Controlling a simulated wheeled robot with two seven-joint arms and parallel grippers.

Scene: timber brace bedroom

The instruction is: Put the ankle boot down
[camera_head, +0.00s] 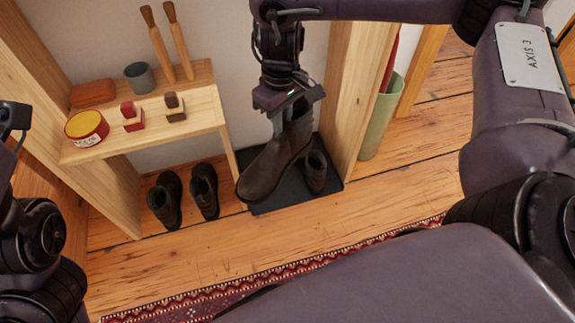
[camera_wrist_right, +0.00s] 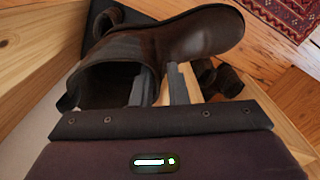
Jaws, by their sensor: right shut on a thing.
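A dark brown ankle boot (camera_head: 272,168) hangs upright in my right gripper (camera_head: 285,120), its toe pointing to the lower left. The gripper is shut on the boot's upper shaft. In the right wrist view the boot (camera_wrist_right: 185,40) fills the upper middle, with the gripper's fingers (camera_wrist_right: 165,88) at its open top. Behind and below it is a dark flat mat or tray (camera_head: 275,204). Another dark boot (camera_head: 315,172) stands on the mat's right part. I cannot tell whether the held boot touches the mat. Part of my left arm shows at the left edge; its gripper's jaws are not clear.
Two dark shoes (camera_head: 185,195) stand on the floor under a wooden shelf (camera_head: 150,135). The shelf holds a red-and-yellow tin (camera_head: 87,128), brushes and a grey cup (camera_head: 139,78). A wooden post (camera_head: 355,95) and a green umbrella bin (camera_head: 382,120) stand to the right. A patterned rug (camera_head: 300,268) lies in front.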

